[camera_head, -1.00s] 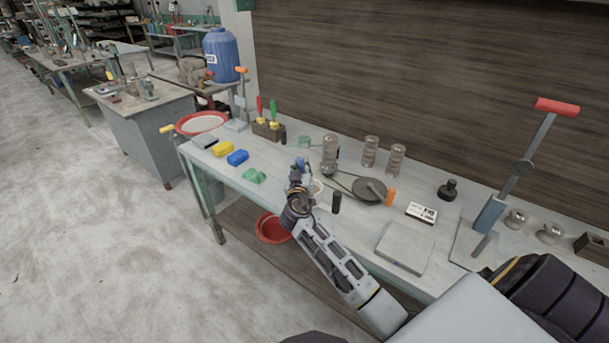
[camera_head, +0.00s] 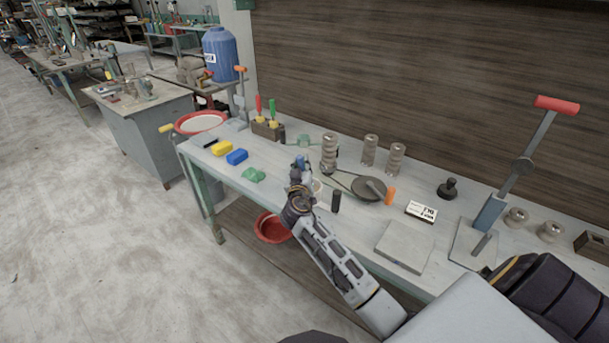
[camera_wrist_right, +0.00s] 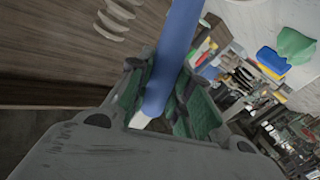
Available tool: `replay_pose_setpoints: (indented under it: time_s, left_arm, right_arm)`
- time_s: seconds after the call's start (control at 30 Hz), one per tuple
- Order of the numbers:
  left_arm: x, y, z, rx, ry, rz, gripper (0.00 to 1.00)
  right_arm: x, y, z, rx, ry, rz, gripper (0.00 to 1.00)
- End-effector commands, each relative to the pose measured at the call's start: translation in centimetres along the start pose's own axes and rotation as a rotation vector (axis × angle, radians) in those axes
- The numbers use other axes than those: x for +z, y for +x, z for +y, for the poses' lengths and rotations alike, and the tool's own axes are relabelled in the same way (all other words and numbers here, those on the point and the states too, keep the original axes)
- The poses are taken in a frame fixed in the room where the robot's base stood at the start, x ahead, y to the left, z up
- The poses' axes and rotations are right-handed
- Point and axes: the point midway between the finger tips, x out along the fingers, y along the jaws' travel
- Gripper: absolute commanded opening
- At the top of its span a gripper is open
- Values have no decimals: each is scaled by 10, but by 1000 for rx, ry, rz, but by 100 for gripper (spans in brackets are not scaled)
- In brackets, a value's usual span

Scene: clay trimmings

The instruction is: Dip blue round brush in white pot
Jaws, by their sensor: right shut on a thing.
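My right gripper (camera_head: 302,172) is over the workbench, shut on the blue round brush (camera_wrist_right: 177,50). The brush's thick blue handle runs between the green finger pads in the right wrist view. In the head view only a bit of blue (camera_head: 300,160) shows at the fingers. The white pot (camera_head: 317,186) stands on the bench just right of the gripper, mostly hidden behind it. The brush's bristle end cannot be made out, and I cannot tell whether it touches the pot. My left gripper is not in view.
A yellow block (camera_head: 222,148), a blue block (camera_head: 237,157) and a green lump (camera_head: 254,175) lie left of the gripper. A dark cylinder (camera_head: 336,202), a round dark wheel (camera_head: 369,188) and ribbed grey stacks (camera_head: 329,152) stand to its right. A red basin (camera_head: 271,229) sits below the bench.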

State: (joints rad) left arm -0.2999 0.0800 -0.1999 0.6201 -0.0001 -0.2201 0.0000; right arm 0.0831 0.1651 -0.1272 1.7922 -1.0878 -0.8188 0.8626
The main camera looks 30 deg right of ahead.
Motion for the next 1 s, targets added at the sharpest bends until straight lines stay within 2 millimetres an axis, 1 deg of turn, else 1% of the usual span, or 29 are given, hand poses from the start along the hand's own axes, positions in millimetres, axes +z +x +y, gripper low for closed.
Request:
replay_pose_setpoints:
  time_s: [1.0]
  left_arm:
    - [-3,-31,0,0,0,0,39]
  right_arm:
    - [-48,-1,15,0,2,0,0]
